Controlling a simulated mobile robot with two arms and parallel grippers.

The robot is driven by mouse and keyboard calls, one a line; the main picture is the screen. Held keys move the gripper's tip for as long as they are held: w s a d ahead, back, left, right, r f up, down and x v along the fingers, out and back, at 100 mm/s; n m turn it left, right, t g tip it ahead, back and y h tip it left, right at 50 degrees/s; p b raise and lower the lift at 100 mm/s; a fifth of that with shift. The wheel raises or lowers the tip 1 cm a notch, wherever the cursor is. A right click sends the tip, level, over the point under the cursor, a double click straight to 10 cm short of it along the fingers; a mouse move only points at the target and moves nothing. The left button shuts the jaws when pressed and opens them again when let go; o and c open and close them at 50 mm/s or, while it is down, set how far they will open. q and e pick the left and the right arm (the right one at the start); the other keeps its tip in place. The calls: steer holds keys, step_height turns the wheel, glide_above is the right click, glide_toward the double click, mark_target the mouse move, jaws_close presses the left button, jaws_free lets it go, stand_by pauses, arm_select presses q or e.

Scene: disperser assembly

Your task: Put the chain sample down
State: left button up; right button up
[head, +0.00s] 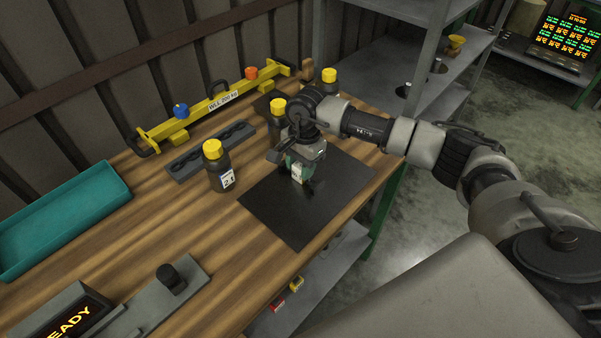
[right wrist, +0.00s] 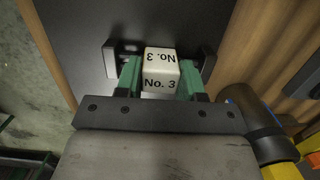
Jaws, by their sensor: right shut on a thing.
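My right gripper (head: 300,168) reaches in from the right over the black mat (head: 268,212) on the wooden bench. In the right wrist view its green fingers (right wrist: 161,80) are shut on a white block marked "No. 3" (right wrist: 160,73), which I take for the chain sample. The white block also shows in the head view (head: 297,173), low over the mat. I cannot tell whether it touches the mat. No chain links show. My left gripper is not in view.
A dark bottle with a yellow cap (head: 224,178) stands left of the mat, with others behind. A grey slotted rack (head: 190,166) and a yellow lifting beam (head: 211,105) lie behind. A teal tray (head: 115,190) is at left, a "READY" device (head: 72,315) in front. Much of the mat is clear.

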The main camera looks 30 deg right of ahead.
mark_target(299, 166)
steer(key=shift+r, duration=0.1)
jaws_close()
steer(key=shift+w+r, duration=0.1)
steer(key=shift+r, duration=0.45)
step_height(299, 166, up, 3)
steer(key=shift+f+b, duration=0.1)
steer(key=shift+b, duration=0.55)
steer(key=s+d+r+b, duration=0.2)
steer(key=s+d+r, duration=0.3)
steer(key=d, duration=0.5)
step_height(299, 166, up, 2)
steer(key=shift+s+d+r, duration=0.1)
steer(key=shift+s+d, duration=0.05)
steer(key=shift+s, duration=0.25)
